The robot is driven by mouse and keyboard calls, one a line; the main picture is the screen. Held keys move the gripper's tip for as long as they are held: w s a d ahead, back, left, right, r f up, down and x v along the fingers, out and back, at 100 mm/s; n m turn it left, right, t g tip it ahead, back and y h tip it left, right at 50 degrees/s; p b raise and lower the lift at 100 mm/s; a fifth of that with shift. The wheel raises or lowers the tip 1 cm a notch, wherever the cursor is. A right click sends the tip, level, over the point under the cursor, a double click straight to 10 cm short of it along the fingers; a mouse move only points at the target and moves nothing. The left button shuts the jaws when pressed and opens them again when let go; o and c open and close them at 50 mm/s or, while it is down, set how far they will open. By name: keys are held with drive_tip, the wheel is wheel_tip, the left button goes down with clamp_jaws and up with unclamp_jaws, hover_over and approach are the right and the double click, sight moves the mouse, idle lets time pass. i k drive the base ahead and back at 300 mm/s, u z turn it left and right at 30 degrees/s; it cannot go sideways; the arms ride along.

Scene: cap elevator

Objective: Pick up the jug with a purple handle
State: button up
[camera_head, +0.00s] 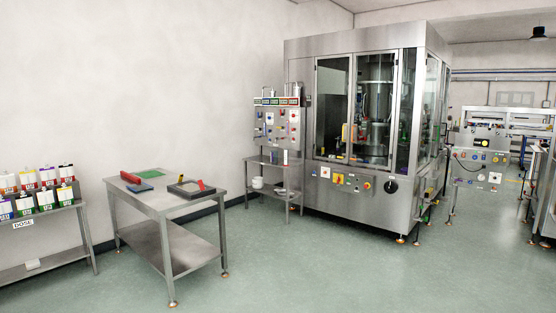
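Several white jug-like containers with coloured parts stand in two rows on a steel rack at the left edge. One in the front row at the far left (5,210) has a blue or purple part. It is too small to tell whether that is a purple handle. Its neighbours show green, yellow and red parts. My gripper is not in view.
A steel table (160,200) stands right of the rack, with a green mat (140,175), a blue item and a grey frame with a red piece on top. A large glazed machine (345,195) stands behind. The green floor (300,270) in front is clear.

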sight(274, 157)
drive_tip(key=u, duration=0.35)
drive_tip(key=i, duration=9.55)
drive_tip(key=u, duration=0.45)
